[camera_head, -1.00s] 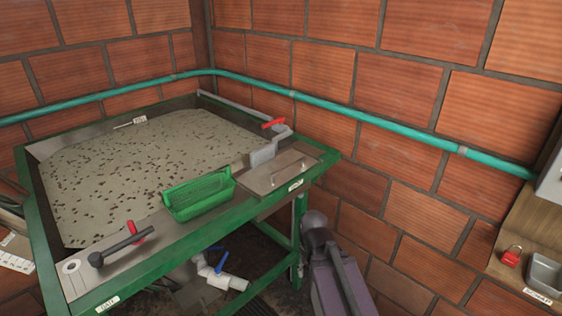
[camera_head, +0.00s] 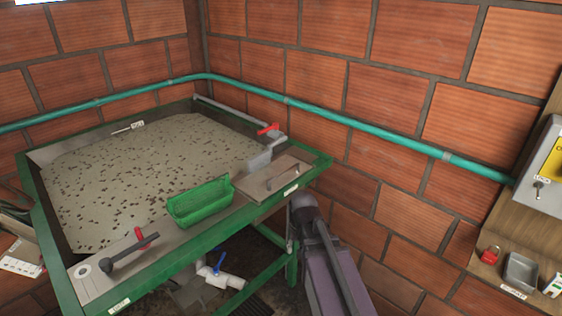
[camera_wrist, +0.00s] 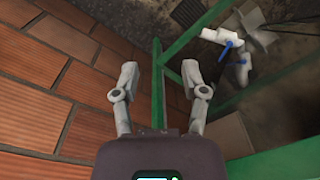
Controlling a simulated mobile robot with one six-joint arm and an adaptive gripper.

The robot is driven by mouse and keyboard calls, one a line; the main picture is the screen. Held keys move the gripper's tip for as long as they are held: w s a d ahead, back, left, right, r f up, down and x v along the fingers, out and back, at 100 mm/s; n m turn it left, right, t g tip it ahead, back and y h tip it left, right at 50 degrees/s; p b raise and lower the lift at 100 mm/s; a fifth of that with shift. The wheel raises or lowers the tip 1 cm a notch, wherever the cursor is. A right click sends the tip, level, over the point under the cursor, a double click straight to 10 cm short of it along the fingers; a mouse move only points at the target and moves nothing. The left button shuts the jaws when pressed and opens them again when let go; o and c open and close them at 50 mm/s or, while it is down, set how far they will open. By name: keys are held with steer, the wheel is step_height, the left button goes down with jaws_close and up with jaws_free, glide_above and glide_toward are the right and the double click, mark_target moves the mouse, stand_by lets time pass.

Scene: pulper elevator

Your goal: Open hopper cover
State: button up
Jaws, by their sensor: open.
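The cover (camera_head: 258,187) is a flat grey-brown plate with a raised bar handle (camera_head: 283,176). In the head view it lies flat at the right front corner of the green-framed tank (camera_head: 190,228), and a small label is on the frame edge beside it. I take this plate to be the hopper cover. My gripper (camera_wrist: 160,76) shows in the wrist view with its two grey fingers spread wide and nothing between them. It is beside the green frame leg (camera_wrist: 158,85), apart from the cover, which is not in the wrist view. The head view does not show my fingers.
A green basket (camera_head: 200,202) sits left of the cover. A red-handled valve (camera_head: 268,129) stands behind it. A black lever (camera_head: 130,252) is at the front left. White piping with a blue handle (camera_head: 220,265) is below. A wooden panel (camera_head: 492,262) holds a red padlock (camera_head: 489,255).

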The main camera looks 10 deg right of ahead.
mark_target(281, 173)
steer(key=w+r+m+p, duration=0.4)
steer(key=w+r+p, duration=0.6)
steer(key=r+p, duration=0.2)
steer(key=w+r+m+t+y+p, duration=0.1)
steer(key=w+r+m+p, duration=0.3)
steer(key=w+r+p, duration=0.6)
step_height(281, 173, up, 5)
steer(key=p, duration=0.3)
steer(key=shift+w+d+r+m, duration=0.15)
steer(key=shift+w+m, duration=0.2)
steer(key=shift+m, duration=0.05)
steer(key=shift+f, duration=0.25)
steer(key=f+b, duration=0.4)
steer(key=w+a+f+b, duration=0.1)
steer(key=f+b, duration=0.3)
steer(key=w+f+b, duration=0.1)
steer(key=f+b, duration=0.4)
steer(key=shift+w+a, duration=0.1)
steer(key=shift+a, duration=0.2)
steer(key=shift+f, duration=0.1)
jaws_close()
